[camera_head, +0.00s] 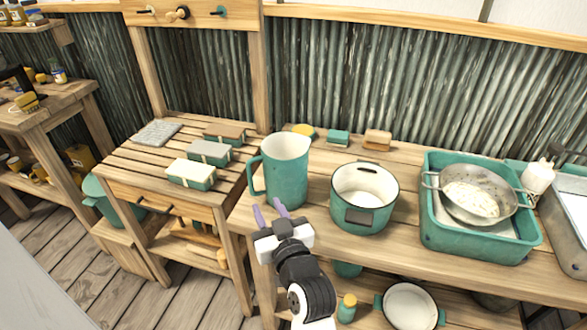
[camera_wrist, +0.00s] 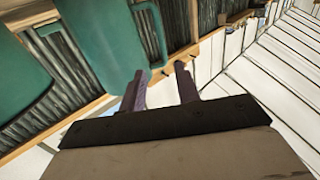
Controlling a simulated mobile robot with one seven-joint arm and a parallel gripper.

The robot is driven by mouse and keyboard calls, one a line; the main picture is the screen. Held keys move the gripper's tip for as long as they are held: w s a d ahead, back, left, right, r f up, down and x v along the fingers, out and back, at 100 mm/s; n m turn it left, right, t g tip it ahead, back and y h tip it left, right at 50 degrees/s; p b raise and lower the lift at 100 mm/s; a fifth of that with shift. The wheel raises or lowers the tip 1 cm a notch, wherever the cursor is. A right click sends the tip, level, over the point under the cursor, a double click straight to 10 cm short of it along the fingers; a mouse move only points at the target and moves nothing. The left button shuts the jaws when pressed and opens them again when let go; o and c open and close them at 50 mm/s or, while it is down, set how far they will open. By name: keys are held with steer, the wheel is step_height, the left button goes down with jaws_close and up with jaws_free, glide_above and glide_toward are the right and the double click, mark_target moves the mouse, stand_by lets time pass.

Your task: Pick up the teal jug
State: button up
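The teal jug (camera_head: 287,172) stands upright on the wooden counter, with its handle on the left and a white inside. In the wrist view the jug (camera_wrist: 105,45) fills the upper left, and its handle shows just beyond my fingers. My gripper (camera_head: 268,214) is in front of the jug, at its lower left side. Its two purple fingers are spread apart with nothing between them. In the wrist view the gripper (camera_wrist: 162,88) is also open and empty. I cannot tell whether a finger touches the jug.
A teal pot (camera_head: 363,200) stands close to the jug's right. A teal basin (camera_head: 480,235) with a metal colander (camera_head: 468,188) is farther right. Sponges and a wooden block lie behind the jug.

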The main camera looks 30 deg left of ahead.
mark_target(250, 175)
steer(key=x, duration=0.6)
steer(key=shift+w+a+r+p, duration=0.1)
steer(key=shift+a+r+p, duration=0.1)
steer(key=shift+a+p, duration=0.1)
steer(key=p+x, duration=0.2)
steer(key=x, duration=0.3)
steer(key=shift+a, duration=0.25)
steer(key=shift+w+a+f, duration=0.15)
steer(key=shift+w+a, duration=0.2)
steer(key=shift+a, duration=0.05)
jaws_close()
stand_by(0.4)
